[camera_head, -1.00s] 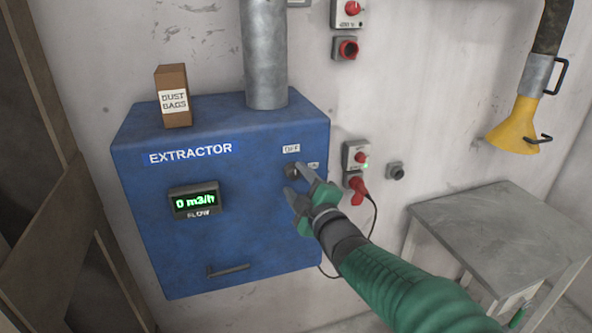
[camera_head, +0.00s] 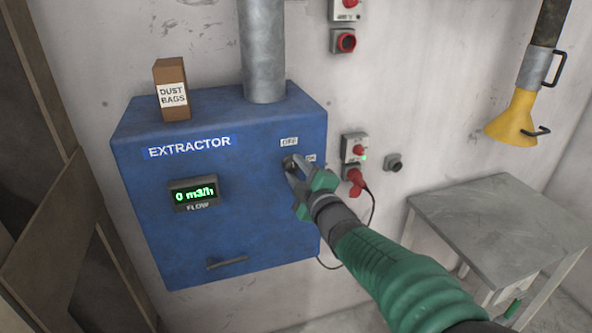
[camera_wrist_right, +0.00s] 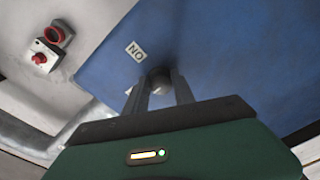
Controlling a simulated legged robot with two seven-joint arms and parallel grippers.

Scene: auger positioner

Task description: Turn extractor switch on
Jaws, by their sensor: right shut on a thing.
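The blue extractor box (camera_head: 240,225) hangs on the wall, with a dark rotary switch (camera_head: 289,162) on its right front between the OFF label (camera_head: 289,142) and a partly covered ON label (camera_head: 310,159). My right gripper (camera_head: 293,168) is at the switch, its two fingers closed on the knob. In the right wrist view the round knob (camera_wrist_right: 161,80) sits between the fingers, with the ON label (camera_wrist_right: 135,51) beside it. The flow display (camera_head: 195,193) reads 0 m3/h. The knob's pointer direction is hard to tell. My left gripper is out of view.
A dust bags box (camera_head: 172,90) stands on the extractor beside a grey pipe (camera_head: 264,50). Right of it are a wall socket with a red plug (camera_head: 355,178) and cable, a grey metal table (camera_head: 495,220) and a yellow hood (camera_head: 513,120).

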